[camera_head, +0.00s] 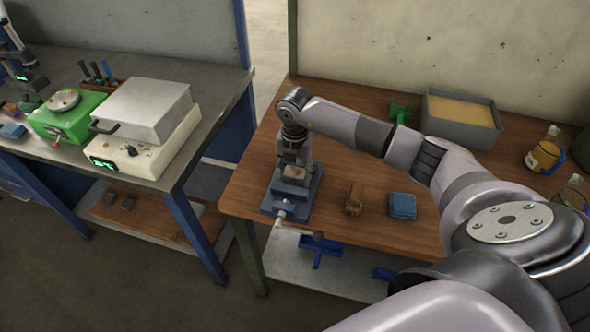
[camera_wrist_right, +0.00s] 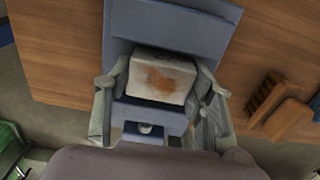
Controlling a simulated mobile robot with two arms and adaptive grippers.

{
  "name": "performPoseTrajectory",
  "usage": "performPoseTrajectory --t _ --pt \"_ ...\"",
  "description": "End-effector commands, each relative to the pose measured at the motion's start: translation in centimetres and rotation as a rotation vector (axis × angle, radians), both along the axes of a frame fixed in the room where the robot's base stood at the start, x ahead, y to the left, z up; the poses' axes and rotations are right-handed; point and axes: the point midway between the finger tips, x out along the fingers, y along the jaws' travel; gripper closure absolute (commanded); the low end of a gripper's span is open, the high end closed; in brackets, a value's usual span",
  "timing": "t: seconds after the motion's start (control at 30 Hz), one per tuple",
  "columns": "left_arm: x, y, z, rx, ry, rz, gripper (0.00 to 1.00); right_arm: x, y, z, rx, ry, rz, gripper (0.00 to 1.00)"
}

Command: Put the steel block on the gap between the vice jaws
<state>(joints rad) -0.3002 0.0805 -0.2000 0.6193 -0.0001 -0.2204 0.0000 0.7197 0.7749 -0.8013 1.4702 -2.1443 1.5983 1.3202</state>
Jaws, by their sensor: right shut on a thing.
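The steel block (camera_wrist_right: 160,77), pale grey with a rusty orange patch, sits between the two fingers of my right gripper (camera_wrist_right: 163,85), which is shut on it. In the head view the block (camera_head: 294,173) shows under my right gripper (camera_head: 295,165), over the blue-grey vice (camera_head: 272,206) near the table's left front edge. In the wrist view the vice (camera_wrist_right: 175,22) shows on both sides of the block, which hides the gap between the jaws. I cannot tell whether the block touches the jaws. My left gripper is not in view.
A brown brush-like object (camera_head: 355,198) and a blue block-like object (camera_head: 403,206) lie right of the vice. A grey bin (camera_head: 428,104) and a green object (camera_head: 400,112) stand behind. A separate bench with a hotplate-like device (camera_head: 150,150) is at left.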

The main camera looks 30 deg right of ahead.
Motion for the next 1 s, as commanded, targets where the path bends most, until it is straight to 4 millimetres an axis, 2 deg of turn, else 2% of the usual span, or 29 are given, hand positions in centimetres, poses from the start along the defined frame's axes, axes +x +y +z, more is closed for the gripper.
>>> performPoseTrajectory --t 0.37,0.4,0.67,1.0 --pt "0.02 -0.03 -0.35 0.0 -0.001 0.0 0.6 0.1 0.01 -0.34 0.0 -0.004 0.0 1.0" --pt "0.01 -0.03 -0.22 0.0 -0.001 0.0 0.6 0.01 0.0 -0.32 0.0 0.0 0.0 0.48" --pt "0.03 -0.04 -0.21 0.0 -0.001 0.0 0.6 0.01 -0.01 -0.31 0.0 0.0 0.0 0.31" --pt "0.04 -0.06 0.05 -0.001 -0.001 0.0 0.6 0.02 -0.01 0.01 0.0 0.0 0.0 0.3"
